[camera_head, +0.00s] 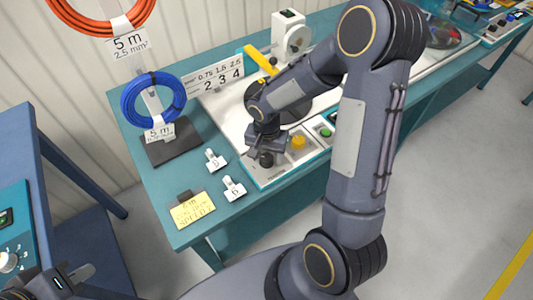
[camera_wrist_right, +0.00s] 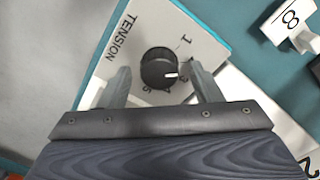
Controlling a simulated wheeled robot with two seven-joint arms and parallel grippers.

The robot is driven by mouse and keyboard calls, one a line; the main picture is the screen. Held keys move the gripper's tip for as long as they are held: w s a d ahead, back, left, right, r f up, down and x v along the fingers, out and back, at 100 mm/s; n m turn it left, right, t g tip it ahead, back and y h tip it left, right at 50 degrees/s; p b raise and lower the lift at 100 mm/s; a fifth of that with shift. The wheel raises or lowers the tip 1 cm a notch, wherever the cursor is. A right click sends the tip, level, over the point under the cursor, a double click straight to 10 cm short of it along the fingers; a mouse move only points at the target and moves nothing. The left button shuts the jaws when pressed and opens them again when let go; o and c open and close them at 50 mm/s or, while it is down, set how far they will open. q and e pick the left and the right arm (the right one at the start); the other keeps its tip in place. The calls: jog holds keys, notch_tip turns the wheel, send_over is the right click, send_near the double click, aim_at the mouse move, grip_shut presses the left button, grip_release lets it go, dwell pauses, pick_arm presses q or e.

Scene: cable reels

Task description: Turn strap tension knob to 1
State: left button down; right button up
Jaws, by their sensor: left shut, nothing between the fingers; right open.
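The tension knob (camera_wrist_right: 156,66) is black and round with a white pointer mark. It sits on a pale panel marked TENSION, with numbers around it. Its pointer faces right in the right wrist view, near the 3; the 1 stands above right. My right gripper (camera_wrist_right: 160,74) is open, with one finger on each side of the knob; I cannot tell whether they touch it. In the head view the knob (camera_head: 266,160) shows just below my right gripper (camera_head: 265,150). My left gripper (camera_head: 80,273) is shut and empty at the lower left.
White tags (camera_head: 234,188) and a yellow note (camera_head: 193,210) lie on the teal bench. A blue cable coil (camera_head: 153,97) hangs on a stand behind. A second panel (camera_head: 12,240) is at left.

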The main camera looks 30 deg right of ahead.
jog(key=shift+f, duration=0.1)
jog(key=c, duration=1)
jog(key=n+b, duration=0.1)
jog(key=n, duration=0.2)
jog(key=shift+f+b, duration=0.1)
jog(key=shift+b, duration=0.3)
jog(key=n+b, duration=0.1)
jog(key=n, duration=0.3)
jog(key=shift+n, duration=0.4)
jog(key=o, duration=1)
